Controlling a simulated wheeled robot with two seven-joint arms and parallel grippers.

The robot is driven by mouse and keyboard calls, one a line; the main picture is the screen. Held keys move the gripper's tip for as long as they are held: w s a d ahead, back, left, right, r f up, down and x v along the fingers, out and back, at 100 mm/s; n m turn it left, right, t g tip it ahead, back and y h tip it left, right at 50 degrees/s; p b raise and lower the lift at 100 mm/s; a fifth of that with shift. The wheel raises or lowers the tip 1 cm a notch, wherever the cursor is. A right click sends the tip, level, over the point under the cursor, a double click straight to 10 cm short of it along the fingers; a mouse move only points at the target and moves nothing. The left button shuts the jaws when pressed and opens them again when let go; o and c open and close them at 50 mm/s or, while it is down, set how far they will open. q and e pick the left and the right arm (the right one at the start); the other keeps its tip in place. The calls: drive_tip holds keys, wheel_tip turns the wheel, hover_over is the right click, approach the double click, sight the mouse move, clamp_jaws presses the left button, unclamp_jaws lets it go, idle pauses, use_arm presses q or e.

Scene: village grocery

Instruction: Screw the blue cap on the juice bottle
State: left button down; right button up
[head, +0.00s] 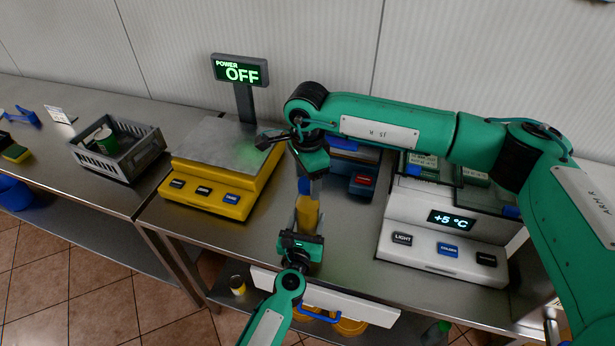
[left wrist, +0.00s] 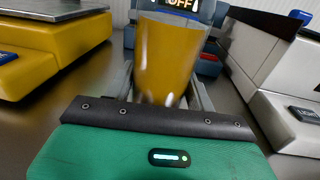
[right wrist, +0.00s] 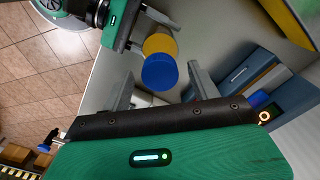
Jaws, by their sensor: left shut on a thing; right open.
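The juice bottle (head: 307,215), filled with yellow-orange juice, stands upright on the steel counter; it fills the middle of the left wrist view (left wrist: 168,62). My left gripper (head: 303,240) is shut on its lower body from the front. The blue cap (right wrist: 160,72) shows as a round disc over the bottle's top in the right wrist view, with the yellow bottle (right wrist: 160,44) beyond it. I cannot tell how tightly it sits. My right gripper (head: 309,180) points down above the bottle, open, its fingers (right wrist: 160,88) apart on either side of the cap.
A yellow scale (head: 204,196) with an OFF display (head: 240,71) stands to the left. A white cooled case (head: 437,258) reading +5 °C stands to the right, a blue device (head: 362,180) behind. A grey crate (head: 120,165) is farther left. Bare counter lies around the bottle.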

wheel_tip(320, 180, up, 12)
idle(0.6)
use_arm(q)
drive_tip(key=shift+c, duration=2.1)
unclamp_jaws()
drive_tip(key=shift+s, duration=0.1)
drive_tip(key=b+v, duration=0.3)
drive_tip(key=v, duration=1)
drive_tip(key=shift+s, duration=0.3)
use_arm(e)
drive_tip(key=shift+f, duration=1.65)
